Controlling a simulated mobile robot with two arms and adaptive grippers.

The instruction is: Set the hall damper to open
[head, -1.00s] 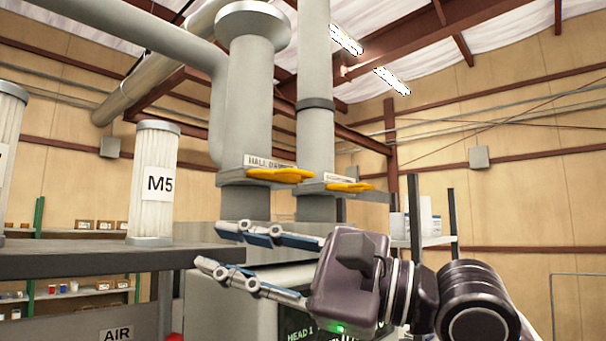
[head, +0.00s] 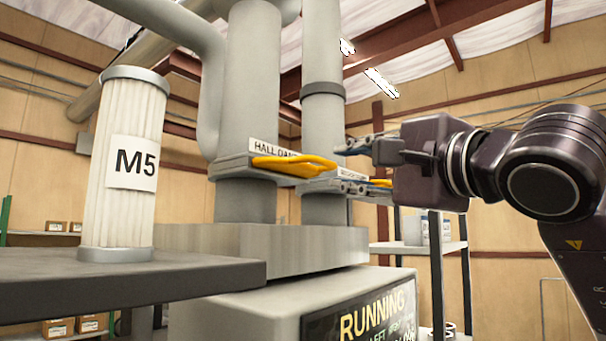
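The hall damper's yellow handle (head: 292,163) sticks out to the right, roughly level, from a grey plate on the thick left duct (head: 248,100). A label above it reads "HALL DA…", its end cut off from sight. My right gripper (head: 328,169) comes in from the right, open and empty. Its upper finger is just right of and above the handle's free end, its lower finger below it. I cannot tell whether they touch. A second yellow handle (head: 380,183) on the thinner duct (head: 322,110) is mostly hidden behind my gripper. My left gripper is out of view.
A white pleated filter marked M5 (head: 128,165) stands on a dark shelf (head: 190,274) at the left. Below the ducts is a grey machine (head: 230,320) whose screen (head: 372,310) reads "RUNNING". A rack (head: 437,280) stands behind at the right.

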